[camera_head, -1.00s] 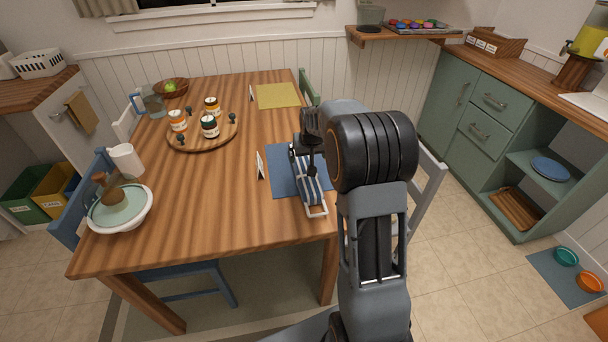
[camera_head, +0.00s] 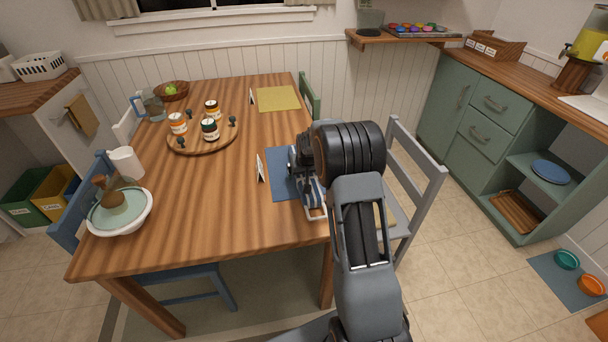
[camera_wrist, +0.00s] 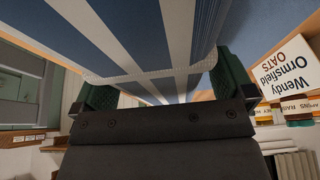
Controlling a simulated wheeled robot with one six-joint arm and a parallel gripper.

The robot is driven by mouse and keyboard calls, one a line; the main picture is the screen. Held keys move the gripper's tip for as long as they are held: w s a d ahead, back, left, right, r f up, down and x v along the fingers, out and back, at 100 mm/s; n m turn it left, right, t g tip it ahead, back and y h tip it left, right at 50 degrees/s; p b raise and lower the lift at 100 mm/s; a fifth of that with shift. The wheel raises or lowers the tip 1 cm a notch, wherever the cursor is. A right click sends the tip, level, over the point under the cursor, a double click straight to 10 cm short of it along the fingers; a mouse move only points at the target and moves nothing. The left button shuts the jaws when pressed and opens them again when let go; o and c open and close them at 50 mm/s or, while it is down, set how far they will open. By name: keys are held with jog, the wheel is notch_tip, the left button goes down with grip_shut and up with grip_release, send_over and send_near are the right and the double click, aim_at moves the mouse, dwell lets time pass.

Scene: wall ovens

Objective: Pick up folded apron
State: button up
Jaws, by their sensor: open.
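The folded apron (camera_head: 316,197) is blue with white stripes. It lies on a blue placemat (camera_head: 281,184) near the table's right edge, partly hidden by my arm. My gripper (camera_head: 303,168) is down at the apron, its fingertips mostly hidden in the head view. In the wrist view the striped apron (camera_wrist: 150,45) fills the upper middle, very close. My gripper (camera_wrist: 168,80) is open there, with one dark green finger pad on each side of the cloth. I cannot tell whether either pad touches it.
A round tray (camera_head: 203,140) with jars and a plate with a bowl (camera_head: 119,212) are farther left. A grey chair (camera_head: 420,188) stands at the table's right side.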

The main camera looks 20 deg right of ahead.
jog(key=c, duration=1)
jog(key=shift+c, duration=0.2)
